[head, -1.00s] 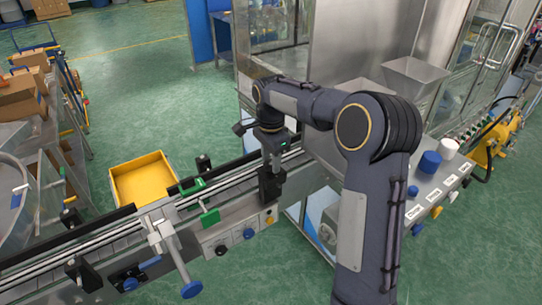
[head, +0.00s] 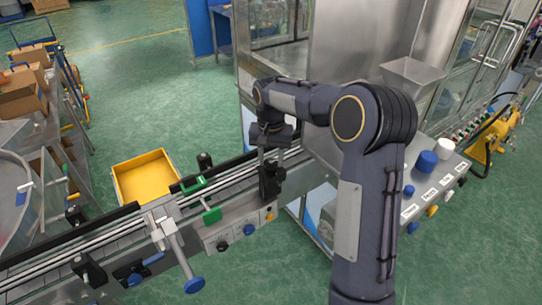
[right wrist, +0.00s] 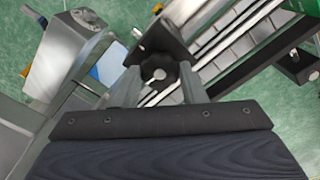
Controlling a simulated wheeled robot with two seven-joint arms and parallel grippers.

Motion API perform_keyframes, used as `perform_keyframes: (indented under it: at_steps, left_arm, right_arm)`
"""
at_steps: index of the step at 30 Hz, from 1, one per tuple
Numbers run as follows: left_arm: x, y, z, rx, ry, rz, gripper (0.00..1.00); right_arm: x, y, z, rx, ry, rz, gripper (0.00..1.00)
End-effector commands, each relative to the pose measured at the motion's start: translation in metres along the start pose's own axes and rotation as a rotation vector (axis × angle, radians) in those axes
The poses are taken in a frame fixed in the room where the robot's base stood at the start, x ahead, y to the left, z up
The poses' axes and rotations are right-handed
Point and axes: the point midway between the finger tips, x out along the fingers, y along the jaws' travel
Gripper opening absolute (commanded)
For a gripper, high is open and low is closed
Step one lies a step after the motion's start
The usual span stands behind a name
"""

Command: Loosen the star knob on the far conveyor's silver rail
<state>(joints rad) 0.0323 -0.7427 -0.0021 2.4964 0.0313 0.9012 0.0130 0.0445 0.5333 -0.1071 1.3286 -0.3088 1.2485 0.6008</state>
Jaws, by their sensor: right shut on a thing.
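The black star knob (right wrist: 158,76) sits on a black bracket (right wrist: 160,42) beside the silver rail (right wrist: 222,38) in the right wrist view. My right gripper (right wrist: 157,82) is shut on the star knob, one finger on each side of it. In the head view my right gripper (head: 270,160) points down at the black bracket (head: 270,183) at the right end of the conveyor (head: 235,182). The knob itself is hard to make out there behind the fingers. My left gripper is not in view.
Green clamps (head: 211,215) and a lever with a blue knob (head: 194,285) stand along the conveyor left of the gripper. A yellow bin (head: 145,180) lies behind it. A steel cabinet (head: 345,60) and a panel with blue and white caps (head: 428,162) are at the right.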

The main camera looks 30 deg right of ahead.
Motion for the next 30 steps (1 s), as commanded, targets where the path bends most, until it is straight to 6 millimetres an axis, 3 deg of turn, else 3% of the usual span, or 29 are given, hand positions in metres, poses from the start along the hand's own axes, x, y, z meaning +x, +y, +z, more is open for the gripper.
perform_keyframes:
  at_steps: [9,25,26,30]
  left_arm:
    - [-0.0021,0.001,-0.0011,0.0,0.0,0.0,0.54]
    - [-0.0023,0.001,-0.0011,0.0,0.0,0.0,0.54]
    - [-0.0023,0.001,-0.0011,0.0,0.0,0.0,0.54]
    - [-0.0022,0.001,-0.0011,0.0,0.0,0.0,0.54]
  right_arm:
    - [-0.0015,-0.0006,-0.0003,-0.114,0.002,-0.002,0.15]
    - [-0.0014,-0.0005,-0.0004,-0.133,0.003,-0.002,0.15]
    - [-0.0014,-0.0005,-0.0004,-0.132,0.003,-0.002,0.41]
    - [-0.001,-0.0003,-0.0003,-0.132,0.002,-0.002,0.59]
